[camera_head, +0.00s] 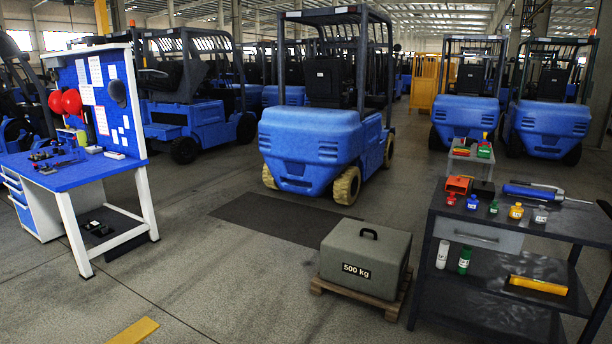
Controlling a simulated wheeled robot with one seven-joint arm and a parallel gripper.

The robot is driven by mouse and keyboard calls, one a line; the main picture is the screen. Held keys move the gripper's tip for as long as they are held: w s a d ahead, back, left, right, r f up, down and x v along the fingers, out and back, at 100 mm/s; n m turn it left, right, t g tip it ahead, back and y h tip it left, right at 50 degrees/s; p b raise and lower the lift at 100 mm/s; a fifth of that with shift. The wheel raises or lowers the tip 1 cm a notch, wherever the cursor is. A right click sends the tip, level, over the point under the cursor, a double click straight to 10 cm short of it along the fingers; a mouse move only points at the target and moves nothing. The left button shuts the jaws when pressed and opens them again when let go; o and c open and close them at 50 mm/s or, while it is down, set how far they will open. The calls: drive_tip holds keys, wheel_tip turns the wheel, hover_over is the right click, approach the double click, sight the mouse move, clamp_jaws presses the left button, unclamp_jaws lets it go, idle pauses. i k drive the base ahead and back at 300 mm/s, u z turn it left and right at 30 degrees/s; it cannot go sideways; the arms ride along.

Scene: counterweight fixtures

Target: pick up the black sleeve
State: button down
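A small black block-like piece (484,188) sits on the dark top of the cart (570,230) at the right; it appears to be the black sleeve. It stands just right of a similar orange-red piece (458,184), towards the back left of the cart top. Its exact shape is too small and dark to make out. My gripper is not in view.
In front of it stand several small coloured pieces, including red (451,200), blue (472,202) and yellow (516,211) ones. A blue-and-grey tool (534,191) lies to the right. A 500 kg block (364,260) sits left of the cart. Open floor lies further left.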

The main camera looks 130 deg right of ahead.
sight(483, 189)
drive_tip(key=z, duration=5.65)
drive_tip(key=i, duration=4.3)
drive_tip(key=z, duration=0.15)
